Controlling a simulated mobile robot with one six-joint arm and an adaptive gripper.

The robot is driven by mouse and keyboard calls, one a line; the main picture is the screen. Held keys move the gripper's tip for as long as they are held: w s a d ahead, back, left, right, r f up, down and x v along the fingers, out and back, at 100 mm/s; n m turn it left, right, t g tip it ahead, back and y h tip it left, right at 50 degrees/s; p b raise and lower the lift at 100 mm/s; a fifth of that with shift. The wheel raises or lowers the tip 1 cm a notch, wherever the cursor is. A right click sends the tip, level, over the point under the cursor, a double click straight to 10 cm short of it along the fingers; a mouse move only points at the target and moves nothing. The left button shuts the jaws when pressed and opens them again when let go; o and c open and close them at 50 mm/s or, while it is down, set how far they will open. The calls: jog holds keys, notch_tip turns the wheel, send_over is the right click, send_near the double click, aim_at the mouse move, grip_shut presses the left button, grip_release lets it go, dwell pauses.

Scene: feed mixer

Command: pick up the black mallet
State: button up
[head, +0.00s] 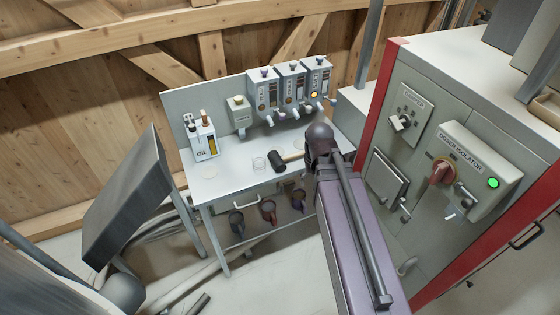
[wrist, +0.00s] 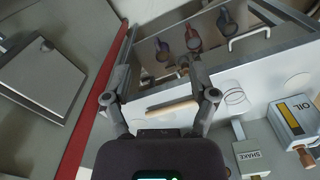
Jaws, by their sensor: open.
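The black mallet (head: 278,161) lies on the light grey bench, its dark head to the left and its pale wooden handle pointing right toward my arm. In the wrist view its wooden handle (wrist: 170,109) shows between my fingers; the mallet's head is mostly hidden behind the right finger. My gripper (wrist: 156,72) is open and empty, its fingers spread to either side of the handle. I cannot tell how high above the bench it is. In the head view my own arm hides the gripper.
Several dispensers stand at the back. A red-edged cabinet (head: 440,150) stands close on the right.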

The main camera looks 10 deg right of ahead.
aim_at(296, 154)
jog(key=w+a+f+m+b, duration=0.1)
jog(key=w+m, duration=1.2)
jog(key=w, duration=1.4)
jog(key=shift+a, duration=0.15)
jog(key=shift+f, duration=0.2)
notch_tip(296, 154, down, 8)
jog(key=b, duration=0.8)
jog(key=shift+f+b, duration=0.15)
jog(key=shift+b, duration=0.2)
jog(key=f+b, duration=0.3)
jog(key=shift+s+d+f, duration=0.2)
jog(key=shift+d+f, duration=0.05)
jog(key=shift+d, duration=0.05)
jog(key=shift+f+b, duration=0.85)
jog(key=shift+b, duration=0.25)
